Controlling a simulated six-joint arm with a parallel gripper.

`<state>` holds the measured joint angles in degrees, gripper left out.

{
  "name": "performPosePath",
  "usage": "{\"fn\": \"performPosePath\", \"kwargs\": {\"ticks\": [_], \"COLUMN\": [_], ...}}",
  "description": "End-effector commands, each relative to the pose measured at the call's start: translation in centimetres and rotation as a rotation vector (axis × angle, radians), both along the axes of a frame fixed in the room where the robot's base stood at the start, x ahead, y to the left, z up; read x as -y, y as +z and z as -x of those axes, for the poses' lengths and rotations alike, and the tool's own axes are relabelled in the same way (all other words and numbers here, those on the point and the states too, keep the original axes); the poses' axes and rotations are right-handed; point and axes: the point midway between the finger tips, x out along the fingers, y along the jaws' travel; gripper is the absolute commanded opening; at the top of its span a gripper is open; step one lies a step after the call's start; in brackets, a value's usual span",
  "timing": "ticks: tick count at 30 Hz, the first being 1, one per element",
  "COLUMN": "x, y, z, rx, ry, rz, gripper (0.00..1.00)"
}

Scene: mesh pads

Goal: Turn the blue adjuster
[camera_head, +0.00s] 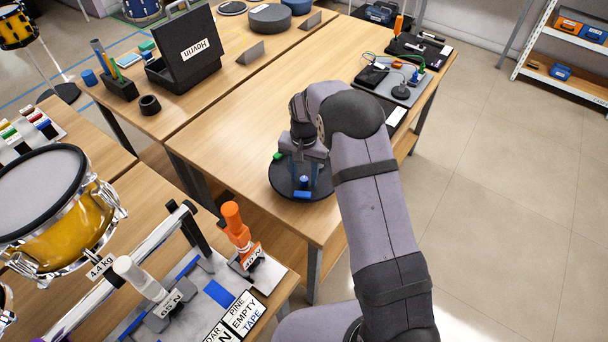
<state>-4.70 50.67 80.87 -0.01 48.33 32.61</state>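A round black mesh pad (283,184) lies near the front edge of the middle wooden table. A small upright blue adjuster (304,181) stands on its near part, with a flat blue block (302,194) just in front of it. A green piece (278,156) sits at the pad's far left edge. My gripper (304,173) points down over the pad. Its two fingers look spread apart, with the adjuster low between them and no clear contact. My gripper and arm hide the pad's back and right parts.
The table (240,115) is clear left of the pad. A grey board (390,85) with cables and small devices lies at its far right. A black case (184,50) stands on the left table. Orange and white handled tools (237,230) and a yellow drum (62,225) are nearer.

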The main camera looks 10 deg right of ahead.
Motion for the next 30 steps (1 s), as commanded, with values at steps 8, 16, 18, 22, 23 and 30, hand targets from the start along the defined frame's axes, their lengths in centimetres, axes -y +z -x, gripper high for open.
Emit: {"fn": "performPosePath", "kwargs": {"ticks": [8,16,18,22,23,30], "x": [0.0,0.0,0.0,0.0,0.0,0.0], "y": [0.4,3.6,4.6,6.1,6.4,7.3], "z": [0.0,-0.1,-0.1,-0.1,0.0,0.1], "rx": [-0.001,0.004,0.004,0.002,0.002,-0.001], "ry": [0.000,0.000,0.000,0.000,0.000,0.000], "rz": [0.000,0.000,0.000,0.000,0.000,0.000], "gripper": [0.39,0.39,0.39,0.39,0.39,0.39]}}
